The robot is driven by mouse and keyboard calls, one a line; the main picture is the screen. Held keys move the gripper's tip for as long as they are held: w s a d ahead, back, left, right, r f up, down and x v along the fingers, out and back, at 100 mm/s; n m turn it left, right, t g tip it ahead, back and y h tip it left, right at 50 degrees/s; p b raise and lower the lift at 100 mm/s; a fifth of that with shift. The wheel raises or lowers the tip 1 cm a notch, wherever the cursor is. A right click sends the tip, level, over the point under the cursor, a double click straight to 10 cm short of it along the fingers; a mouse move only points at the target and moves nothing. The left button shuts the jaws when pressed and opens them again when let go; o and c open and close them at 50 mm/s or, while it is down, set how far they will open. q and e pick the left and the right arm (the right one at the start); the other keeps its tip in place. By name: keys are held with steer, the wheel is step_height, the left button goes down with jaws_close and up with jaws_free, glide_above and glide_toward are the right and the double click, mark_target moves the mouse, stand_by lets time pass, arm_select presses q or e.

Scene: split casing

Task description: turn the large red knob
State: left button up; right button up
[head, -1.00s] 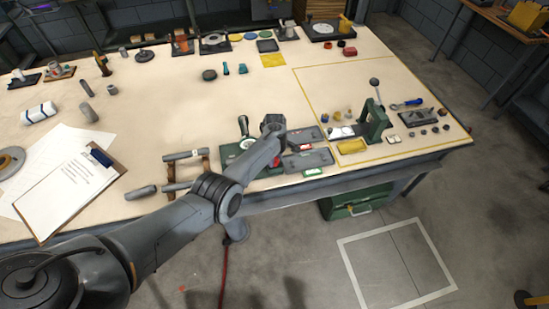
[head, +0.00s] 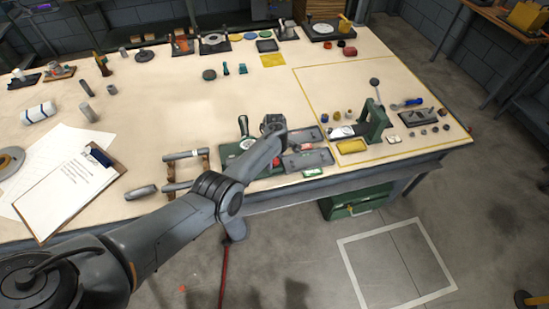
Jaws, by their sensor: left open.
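My left arm reaches in from the lower left over the table's front edge. My left gripper (head: 273,127) is above a green fixture (head: 230,152) and beside grey trays; it is open, though its fingertips are hard to make out. A red part (head: 276,162) shows next to my forearm, partly hidden by it. I cannot tell for sure whether it is the large red knob. A smaller red piece (head: 306,147) is at the grey trays. My right gripper is not in view.
A green press (head: 375,122) with a lever stands to the right, a pale cylinder-like part (head: 346,131) beside it. A yellow block (head: 351,146) lies in front. A clipboard (head: 75,188) lies at the left. The table's middle is mostly clear.

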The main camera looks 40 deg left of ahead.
arm_select(q)
steer(key=shift+r, duration=0.55)
step_height(320, 180, up, 10)
steer(key=p, duration=0.3)
steer(key=shift+p, duration=0.35)
steer(key=shift+f, duration=0.15)
